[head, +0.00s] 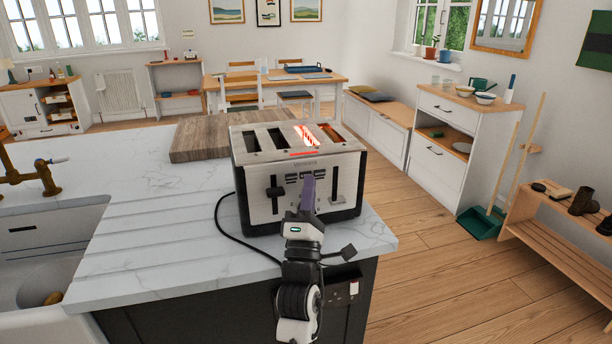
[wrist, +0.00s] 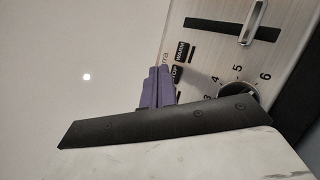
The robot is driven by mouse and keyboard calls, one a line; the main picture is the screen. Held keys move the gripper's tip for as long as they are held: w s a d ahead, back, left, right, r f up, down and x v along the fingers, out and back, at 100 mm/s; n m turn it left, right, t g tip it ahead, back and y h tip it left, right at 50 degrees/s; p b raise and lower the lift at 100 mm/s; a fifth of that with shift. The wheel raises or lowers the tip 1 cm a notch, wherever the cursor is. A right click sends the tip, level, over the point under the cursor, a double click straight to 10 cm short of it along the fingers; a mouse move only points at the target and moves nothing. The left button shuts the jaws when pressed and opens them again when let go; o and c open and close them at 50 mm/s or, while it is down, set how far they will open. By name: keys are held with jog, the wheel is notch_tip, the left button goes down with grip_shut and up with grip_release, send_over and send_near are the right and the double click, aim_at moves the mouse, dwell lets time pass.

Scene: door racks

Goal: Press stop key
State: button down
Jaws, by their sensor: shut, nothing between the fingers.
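A steel and black toaster (head: 249,170) stands on the marble counter, with a red glow in one of its right-hand slots. My gripper (head: 307,182) is at the lower middle of its front face, with its purple fingers together and empty. In the wrist view the fingers (wrist: 157,74) point at the panel beside a small dark key (wrist: 176,74) whose label seems to read STOP, partly hidden by them. I cannot tell whether they touch it. A WARM key (wrist: 182,51) is next to it. In the head view my fingers hide part of the key row.
A numbered dial (wrist: 238,94) and a lever slot (wrist: 222,27) lie close to the keys. A wooden board (head: 195,140) lies behind the toaster. A black cord (head: 222,225) runs along the counter at left. The sink (head: 40,240) is further left.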

jog(key=shift+w, duration=0.15)
dwell(0.6)
jog(key=shift+w+a, duration=0.15)
jog(key=shift+w, duration=0.15)
jog(key=shift+w+a, duration=0.1)
jog(key=shift+w, duration=0.2)
dwell(0.6)
jog(key=shift+s, duration=0.1)
jog(key=shift+s+d, duration=0.2)
jog(key=shift+s, duration=0.45)
jog(key=shift+s+d, duration=0.25)
jog(key=shift+s, duration=0.55)
jog(key=shift+s+d, duration=0.3)
jog(key=shift+s, duration=0.45)
jog(key=shift+s+d, duration=0.25)
jog(key=shift+s, duration=0.55)
